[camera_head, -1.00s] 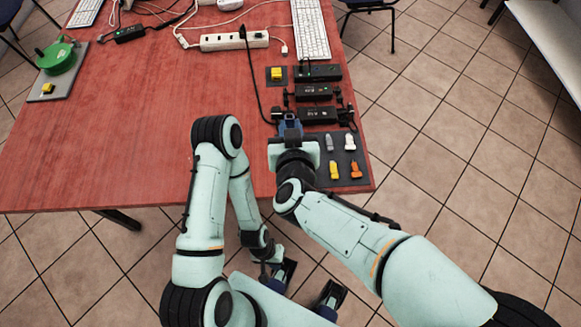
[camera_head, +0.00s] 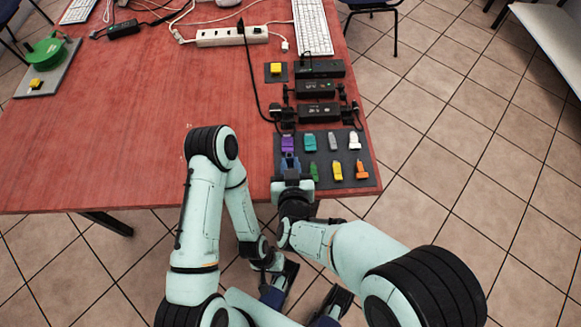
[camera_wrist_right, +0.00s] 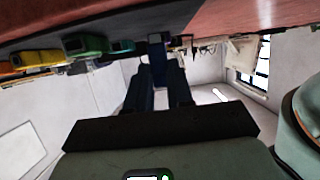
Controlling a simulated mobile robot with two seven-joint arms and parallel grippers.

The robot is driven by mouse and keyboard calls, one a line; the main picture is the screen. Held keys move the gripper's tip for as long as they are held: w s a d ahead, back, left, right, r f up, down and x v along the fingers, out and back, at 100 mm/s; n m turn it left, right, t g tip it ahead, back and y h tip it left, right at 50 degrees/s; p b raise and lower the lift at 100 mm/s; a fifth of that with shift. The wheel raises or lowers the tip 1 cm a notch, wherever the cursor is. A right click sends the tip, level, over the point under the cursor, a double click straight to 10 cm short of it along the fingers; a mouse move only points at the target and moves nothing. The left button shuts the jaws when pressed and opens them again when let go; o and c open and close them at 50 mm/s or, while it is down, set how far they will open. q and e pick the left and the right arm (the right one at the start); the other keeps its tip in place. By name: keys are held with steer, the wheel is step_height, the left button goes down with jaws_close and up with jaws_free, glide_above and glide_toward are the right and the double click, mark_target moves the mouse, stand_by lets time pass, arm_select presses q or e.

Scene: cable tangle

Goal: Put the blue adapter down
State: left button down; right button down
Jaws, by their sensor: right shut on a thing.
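The blue adapter (camera_head: 290,163) is at the front-left corner of the dark mat (camera_head: 372,181), in front of the purple adapter (camera_head: 288,143). My right gripper (camera_head: 290,170) is shut on it from the front edge of the table. In the right wrist view the blue adapter (camera_wrist_right: 158,72) is between the two dark fingers (camera_wrist_right: 158,88). I cannot tell whether its underside touches the mat. My left arm is folded at the left, its wrist low near my base; its fingertips are not clear.
The mat also holds teal (camera_head: 309,142), grey (camera_head: 333,142), white (camera_head: 354,141), green (camera_head: 314,172), yellow (camera_head: 337,172) and orange (camera_head: 361,170) adapters. Black power bricks (camera_head: 318,112) and a cable lie behind it. A power strip (camera_head: 232,36) is further back. The table's left middle is clear.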

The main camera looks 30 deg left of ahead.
arm_select(q)
steer(key=shift+f, duration=0.15)
arm_select(e)
steer(key=shift+f, duration=0.25)
steer(key=shift+f, duration=0.2)
steer(key=c, duration=1)
jaws_free()
steer(key=shift+r, duration=0.1)
steer(key=shift+r, duration=0.25)
